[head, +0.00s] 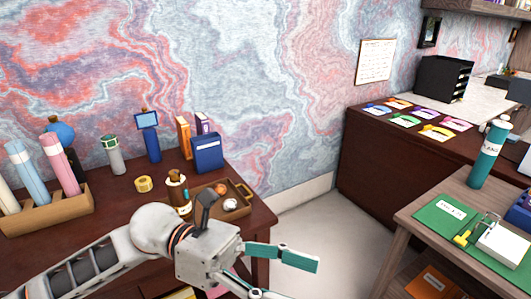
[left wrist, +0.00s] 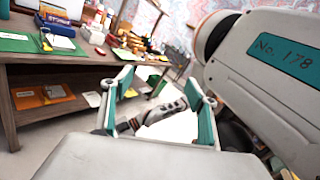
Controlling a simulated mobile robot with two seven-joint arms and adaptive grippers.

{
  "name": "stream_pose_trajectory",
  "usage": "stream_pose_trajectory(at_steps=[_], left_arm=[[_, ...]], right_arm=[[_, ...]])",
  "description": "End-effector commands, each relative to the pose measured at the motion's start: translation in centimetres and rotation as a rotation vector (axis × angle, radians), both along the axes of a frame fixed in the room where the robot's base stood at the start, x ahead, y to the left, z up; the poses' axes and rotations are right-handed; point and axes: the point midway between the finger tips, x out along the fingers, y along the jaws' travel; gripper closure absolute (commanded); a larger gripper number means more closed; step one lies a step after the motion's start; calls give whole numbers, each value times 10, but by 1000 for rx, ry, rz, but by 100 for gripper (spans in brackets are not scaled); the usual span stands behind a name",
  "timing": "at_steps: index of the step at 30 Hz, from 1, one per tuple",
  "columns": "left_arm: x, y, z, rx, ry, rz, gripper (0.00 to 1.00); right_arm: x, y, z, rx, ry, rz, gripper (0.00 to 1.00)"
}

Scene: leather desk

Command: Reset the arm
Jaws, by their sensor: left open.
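My left arm (head: 155,225) comes in from the left and reaches across the front of the dark red desk. My left gripper (head: 292,279) has teal fingers spread apart, with nothing between them. It hangs over the gap to the right of the desk, above the floor. In the left wrist view the gripper (left wrist: 158,82) also shows open and empty, its two teal pads well apart. A grey and white mechanical part, maybe my own, shows behind the fingers there. My right gripper is not seen in the head view.
The desk (head: 110,205) holds a wooden holder with rolls (head: 50,212), a blue box (head: 207,153) and a wooden tray (head: 245,190) close behind my wrist. A wooden table (head: 410,210) at right carries a teal bottle (head: 486,155) and a green folder (head: 445,215). Floor between is clear.

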Motion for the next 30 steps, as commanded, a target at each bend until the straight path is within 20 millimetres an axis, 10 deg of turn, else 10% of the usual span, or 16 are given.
stream_pose_trajectory(at_steps=[7,13,21,30], left_arm=[[61,0,16,-264,635,244,41],[126,39,-29,-460,1183,442,41],[161,123,-178,-729,1923,709,41],[92,202,-351,-1018,2547,966,41]], right_arm=[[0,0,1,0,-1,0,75],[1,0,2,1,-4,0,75],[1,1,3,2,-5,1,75],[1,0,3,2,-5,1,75]])
